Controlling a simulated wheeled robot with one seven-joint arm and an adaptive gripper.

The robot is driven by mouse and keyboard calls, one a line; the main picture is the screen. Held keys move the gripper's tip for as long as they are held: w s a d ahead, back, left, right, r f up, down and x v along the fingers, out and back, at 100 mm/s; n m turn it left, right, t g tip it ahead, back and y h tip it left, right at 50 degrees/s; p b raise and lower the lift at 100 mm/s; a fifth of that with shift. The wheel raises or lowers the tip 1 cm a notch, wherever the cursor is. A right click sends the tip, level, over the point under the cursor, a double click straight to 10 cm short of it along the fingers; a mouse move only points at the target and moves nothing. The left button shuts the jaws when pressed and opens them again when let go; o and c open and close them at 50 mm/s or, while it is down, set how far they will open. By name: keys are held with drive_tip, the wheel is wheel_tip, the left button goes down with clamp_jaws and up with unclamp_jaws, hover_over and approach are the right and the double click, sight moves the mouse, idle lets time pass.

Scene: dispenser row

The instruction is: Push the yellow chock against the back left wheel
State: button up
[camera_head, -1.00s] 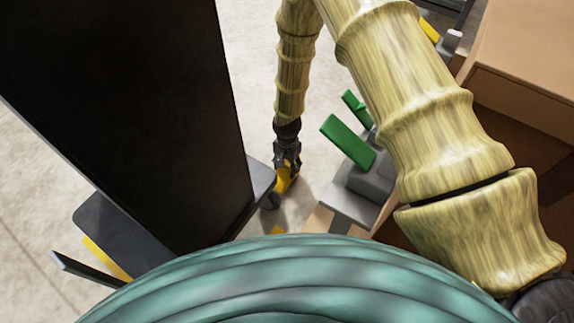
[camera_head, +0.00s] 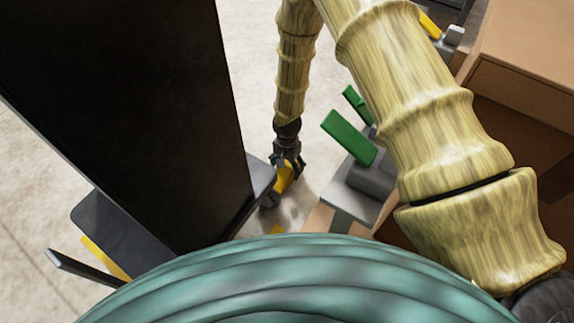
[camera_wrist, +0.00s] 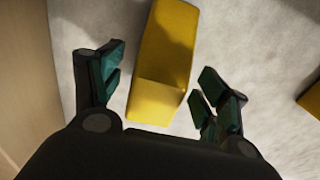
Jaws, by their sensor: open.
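The yellow chock (camera_head: 284,179) is on the floor beside a dark wheel (camera_head: 269,201) at the right foot of a tall black unit (camera_head: 140,110). I cannot tell whether chock and wheel touch. My gripper (camera_head: 287,160) points down at the chock and partly covers it. In the wrist view the chock (camera_wrist: 164,60) is a yellow block with a sloped top, lying between the spread fingers of my gripper (camera_wrist: 158,82). Gaps show between the chock and both fingers. The wheel is not identifiable in the wrist view.
A grey stand with green levers (camera_head: 349,137) is close right of my gripper. Brown boxes (camera_head: 530,40) fill the right side. Another yellow piece (camera_head: 277,230) is on the floor nearer me, and one shows at the wrist view's right edge (camera_wrist: 311,98). Pale floor is clear behind.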

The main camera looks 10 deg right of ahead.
wheel_tip(320, 180, up, 12)
idle(0.6)
drive_tip(key=c, duration=0.5)
drive_tip(key=shift+w+d+n, duration=0.1)
drive_tip(key=shift+w+n, duration=0.1)
drive_tip(key=shift+n, duration=0.2)
drive_tip(key=c, duration=0.6)
drive_tip(key=shift+w+d+n+p, duration=0.3)
drive_tip(key=shift+n+p, duration=0.1)
drive_tip(key=shift+n, duration=0.3)
clamp_jaws()
drive_tip(key=w+d+f+n+p, duration=0.2)
drive_tip(key=w+d+n+p, duration=0.2)
drive_tip(key=n, duration=1.1)
drive_tip(key=shift+w+d+n, duration=0.4)
drive_tip(key=shift+w+d, duration=0.4)
drive_tip(key=shift+d, duration=0.15)
